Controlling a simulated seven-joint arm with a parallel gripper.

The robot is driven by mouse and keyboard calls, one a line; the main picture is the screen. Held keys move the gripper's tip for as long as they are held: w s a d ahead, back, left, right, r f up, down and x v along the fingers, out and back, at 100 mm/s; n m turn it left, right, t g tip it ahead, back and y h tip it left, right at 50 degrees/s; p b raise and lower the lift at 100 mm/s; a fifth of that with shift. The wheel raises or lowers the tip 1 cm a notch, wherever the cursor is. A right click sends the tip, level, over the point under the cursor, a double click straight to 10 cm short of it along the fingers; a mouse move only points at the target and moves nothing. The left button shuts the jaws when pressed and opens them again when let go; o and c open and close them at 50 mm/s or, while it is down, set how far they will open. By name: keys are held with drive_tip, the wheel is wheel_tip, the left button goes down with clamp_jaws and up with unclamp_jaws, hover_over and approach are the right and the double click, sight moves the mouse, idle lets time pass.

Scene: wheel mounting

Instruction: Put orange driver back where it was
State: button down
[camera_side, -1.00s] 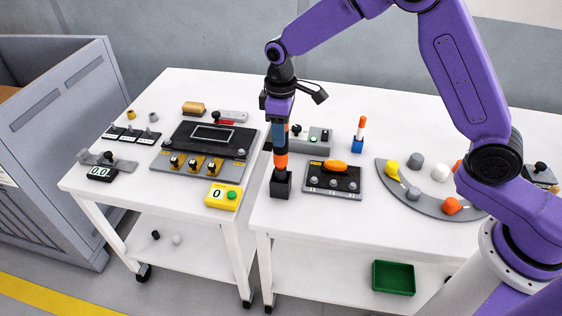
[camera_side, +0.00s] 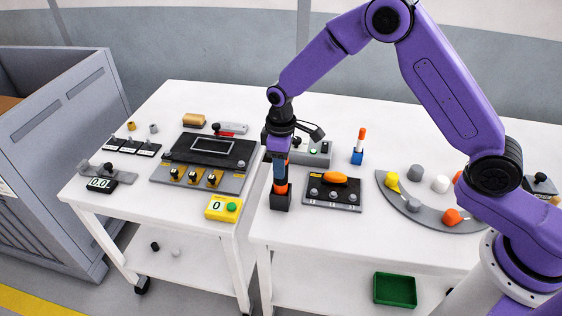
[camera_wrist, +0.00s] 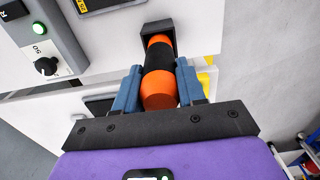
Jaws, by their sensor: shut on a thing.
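The orange driver (camera_wrist: 160,92) has orange ends and a black middle band. My gripper (camera_wrist: 158,80) is shut on it, with one blue finger on each side. A black square holder (camera_side: 280,201) stands at the front left of the right table. The driver is upright, and its orange lower part (camera_side: 281,187) shows between the fingers and the holder. In the wrist view its far end lies inside the opening of the holder (camera_wrist: 172,38). How deep it sits is hidden.
A dark panel with an orange knob (camera_side: 334,179) lies just right of the holder. A grey switch box (camera_side: 312,155) stands behind it. A yellow counter box (camera_side: 222,207) is on the left table. A blue block with an orange-and-white stick (camera_side: 358,156) stands further back.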

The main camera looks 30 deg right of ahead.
drive_tip(key=c, duration=0.7)
unclamp_jaws()
drive_tip(key=shift+o, duration=0.2)
wheel_tip(320, 180, up, 11)
drive_tip(key=shift+r, duration=0.6)
drive_tip(key=shift+s, duration=0.15)
drive_tip(key=s+d+r+n, duration=0.1)
drive_tip(key=s+d, duration=0.3)
drive_tip(key=s, duration=0.7)
drive_tip(key=s+d+n, duration=0.1)
drive_tip(key=s+d, duration=0.4)
drive_tip(key=s, duration=0.7)
drive_tip(key=s+d+r+n, duration=0.1)
drive_tip(key=s+d, duration=0.3)
drive_tip(key=s, duration=0.7)
drive_tip(key=shift+s+d+r+n, duration=0.15)
drive_tip(key=shift+d+r+n, duration=0.15)
drive_tip(key=shift+d+r, duration=0.1)
